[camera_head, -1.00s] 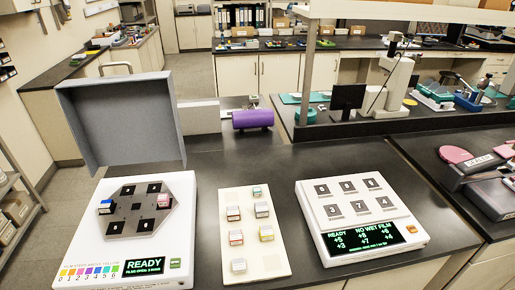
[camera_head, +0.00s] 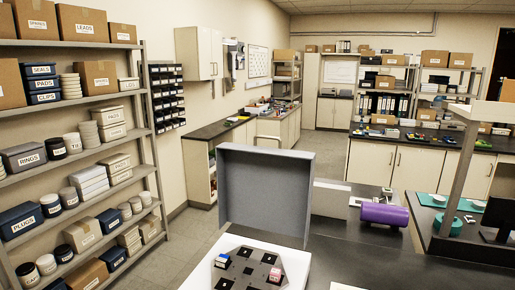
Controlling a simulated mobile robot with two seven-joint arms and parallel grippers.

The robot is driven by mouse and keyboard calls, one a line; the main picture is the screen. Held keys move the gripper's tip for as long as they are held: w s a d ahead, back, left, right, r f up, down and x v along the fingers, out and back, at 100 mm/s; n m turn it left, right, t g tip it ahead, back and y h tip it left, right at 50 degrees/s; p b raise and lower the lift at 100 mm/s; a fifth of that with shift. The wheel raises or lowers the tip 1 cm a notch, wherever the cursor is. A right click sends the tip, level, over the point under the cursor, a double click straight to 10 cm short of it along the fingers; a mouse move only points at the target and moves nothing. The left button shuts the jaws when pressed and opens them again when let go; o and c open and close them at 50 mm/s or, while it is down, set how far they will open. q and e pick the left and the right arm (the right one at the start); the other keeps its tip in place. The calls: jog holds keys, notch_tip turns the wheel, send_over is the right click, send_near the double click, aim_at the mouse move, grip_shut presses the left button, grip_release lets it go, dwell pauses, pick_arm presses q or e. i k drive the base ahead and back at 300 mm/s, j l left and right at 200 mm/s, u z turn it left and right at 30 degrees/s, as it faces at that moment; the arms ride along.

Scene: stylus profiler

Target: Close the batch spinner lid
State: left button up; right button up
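The batch spinner (camera_head: 290,248) is a white unit at the bottom centre, cut off by the lower edge of the view. Its grey box-like lid (camera_head: 264,190) stands open, upright at the back of the unit, with a light handle (camera_head: 268,140) showing at its top. On the dark hexagonal plate (camera_head: 243,272) sit a blue-and-white block (camera_head: 222,261) and a pink block (camera_head: 275,275). Neither of my grippers is in view.
A purple cylinder (camera_head: 384,213) lies on the dark bench right of the lid. Shelving (camera_head: 85,160) with boxes and jars fills the left side. Open floor lies between the shelves and the bench. A grey post (camera_head: 459,180) stands at the right.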

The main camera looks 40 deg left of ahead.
aim_at(269, 189)
jog(key=k+j+z, duration=0.15)
jog(key=j+z, duration=0.15)
jog(key=k+j+z, duration=0.25)
jog(key=j, duration=0.2)
jog(key=k+j+z, duration=0.1)
jog(key=j+z, duration=0.2)
jog(key=k+j+z, duration=0.15)
jog(key=z, duration=0.25)
jog(key=k+j+z, duration=0.2)
jog(key=z, duration=0.2)
jog(key=k+j+z, duration=0.25)
jog(key=z, duration=0.15)
jog(key=k+j+z, duration=0.2)
jog(key=z, duration=0.25)
jog(key=k+j+z, duration=0.1)
jog(key=z, duration=0.35)
jog(key=k+z, duration=0.45)
jog(key=k+j+z, duration=0.15)
jog(key=k+z, duration=0.55)
jog(key=k+j+u, duration=0.2)
jog(key=k+u, duration=0.15)
jog(key=k, duration=0.15)
jog(key=k+j+u, duration=0.35)
jog(key=k+l, duration=0.05)
jog(key=k, duration=0.05)
